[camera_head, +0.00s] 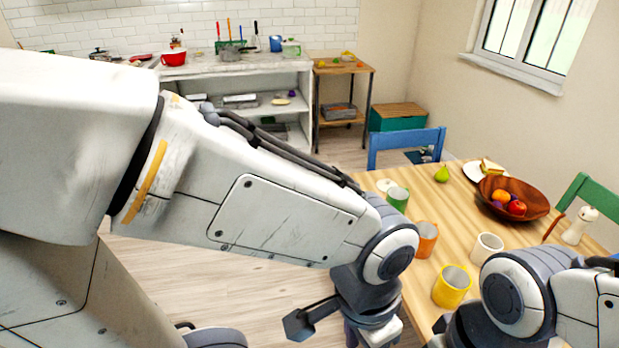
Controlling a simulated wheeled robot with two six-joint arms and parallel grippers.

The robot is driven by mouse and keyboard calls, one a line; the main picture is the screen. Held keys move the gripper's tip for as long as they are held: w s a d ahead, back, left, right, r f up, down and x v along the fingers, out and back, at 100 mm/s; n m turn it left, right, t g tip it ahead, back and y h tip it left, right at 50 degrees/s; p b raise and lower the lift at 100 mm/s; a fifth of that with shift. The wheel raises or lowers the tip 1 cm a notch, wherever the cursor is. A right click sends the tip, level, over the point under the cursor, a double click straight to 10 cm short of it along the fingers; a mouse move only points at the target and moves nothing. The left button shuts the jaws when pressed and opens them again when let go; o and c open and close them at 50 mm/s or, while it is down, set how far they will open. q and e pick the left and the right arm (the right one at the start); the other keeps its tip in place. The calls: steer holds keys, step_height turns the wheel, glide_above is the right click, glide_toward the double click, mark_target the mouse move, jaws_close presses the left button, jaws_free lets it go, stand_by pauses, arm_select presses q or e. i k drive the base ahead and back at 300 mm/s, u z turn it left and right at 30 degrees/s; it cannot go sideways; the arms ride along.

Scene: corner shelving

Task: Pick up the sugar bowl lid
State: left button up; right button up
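No sugar bowl lid can be clearly made out. A small pale round thing (385,185) lies at the table's back left edge beside a green mug (397,198); I cannot tell if it is the lid. My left gripper (318,322) points down at the table's left side, at the bottom of the view, with one dark finger showing and the rest hidden. My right gripper (455,333) is at the bottom right, mostly hidden by its own wrist, so its fingers cannot be judged.
The wooden table (450,208) holds an orange mug (426,239), a yellow mug (452,286), a white mug (487,248), a green pear (442,174), a fruit bowl (513,197), a plate (474,171) and a pepper mill (580,225). A blue chair (405,141) stands behind.

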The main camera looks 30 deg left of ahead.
mark_target(382, 184)
steer(key=u, duration=1.25)
steer(key=i, duration=2.6)
